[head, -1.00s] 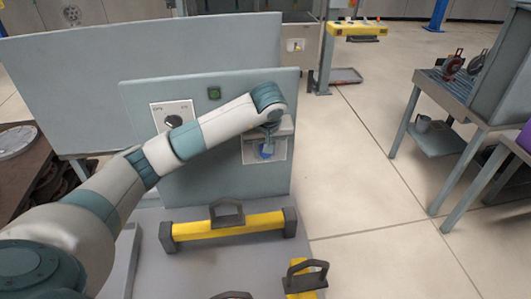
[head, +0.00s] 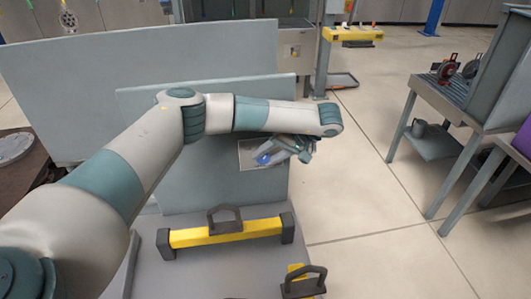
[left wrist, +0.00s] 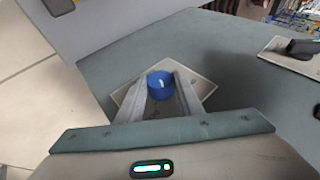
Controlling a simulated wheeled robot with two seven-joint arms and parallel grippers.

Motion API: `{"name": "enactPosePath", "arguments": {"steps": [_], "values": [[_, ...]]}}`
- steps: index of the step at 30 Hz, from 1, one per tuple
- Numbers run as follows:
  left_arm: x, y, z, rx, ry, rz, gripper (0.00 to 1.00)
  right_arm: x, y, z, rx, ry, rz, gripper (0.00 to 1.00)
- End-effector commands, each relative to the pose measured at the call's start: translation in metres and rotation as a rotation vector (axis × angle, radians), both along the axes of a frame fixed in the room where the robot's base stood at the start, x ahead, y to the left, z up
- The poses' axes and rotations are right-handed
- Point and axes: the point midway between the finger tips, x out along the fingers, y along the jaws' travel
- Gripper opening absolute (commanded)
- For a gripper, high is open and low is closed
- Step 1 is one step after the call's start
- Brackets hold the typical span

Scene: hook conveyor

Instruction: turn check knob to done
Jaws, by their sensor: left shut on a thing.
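The blue knob (head: 263,159) sits on a pale square plate (head: 246,148) on the front of the grey panel (head: 190,185). My left gripper (head: 272,156) reaches it from the right, tilted, with its fingers at the knob. In the left wrist view the blue knob (left wrist: 160,86) lies between the two fingers of my left gripper (left wrist: 161,88), which is shut on it. A short white mark shows on the knob's face. The plate's lettering is too small to read. My right gripper is not in view.
A second plate with a dark knob (left wrist: 303,47) shows in the left wrist view; my arm hides it from the head. A yellow bar with a dark handle (head: 225,232) lies before the panel. A grey rack (head: 450,95) stands right; floor between is clear.

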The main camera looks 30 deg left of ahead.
Motion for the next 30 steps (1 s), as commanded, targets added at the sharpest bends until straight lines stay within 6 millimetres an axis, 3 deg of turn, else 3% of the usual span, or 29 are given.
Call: {"name": "enactPosePath", "arguments": {"steps": [8, 30], "values": [[0.004, -0.004, 0.0, 0.19, 0.135, 0.0, 0.11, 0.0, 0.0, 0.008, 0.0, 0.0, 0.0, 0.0], [0.005, -0.005, -0.008, 0.523, 0.389, 0.001, 0.11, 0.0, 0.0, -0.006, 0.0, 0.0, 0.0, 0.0]]}}
